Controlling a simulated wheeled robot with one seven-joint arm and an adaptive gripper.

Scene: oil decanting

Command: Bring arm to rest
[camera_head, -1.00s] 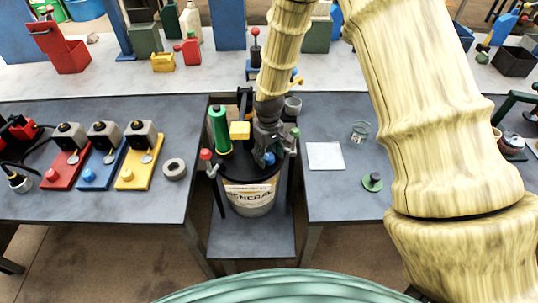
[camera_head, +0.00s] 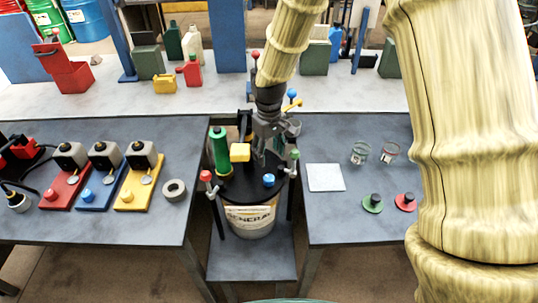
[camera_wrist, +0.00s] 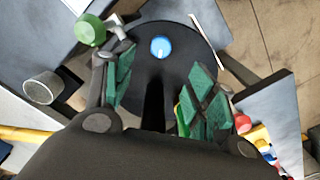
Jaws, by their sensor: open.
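My gripper (camera_head: 266,152) hangs over the drum (camera_head: 250,220), its fingers pointing down. In the wrist view my gripper (camera_wrist: 160,88) has its green-padded fingers spread wide with nothing between them. A blue knob (camera_head: 268,180) sits on the drum's black lid (camera_head: 240,190), below and apart from the fingers. The blue knob also shows in the wrist view (camera_wrist: 160,47), beyond the fingertips. My arm reaches down from the top of the head view, and its thick links cover much of the right side.
A green cylinder (camera_head: 220,150), a yellow block (camera_head: 240,152), a red-knobbed lever (camera_head: 206,177) and a green-knobbed lever (camera_head: 294,156) crowd the drum. Left are red, blue and yellow stations (camera_head: 128,185). Right are a white pad (camera_head: 325,177), glass jars (camera_head: 360,152) and a green disc (camera_head: 372,204).

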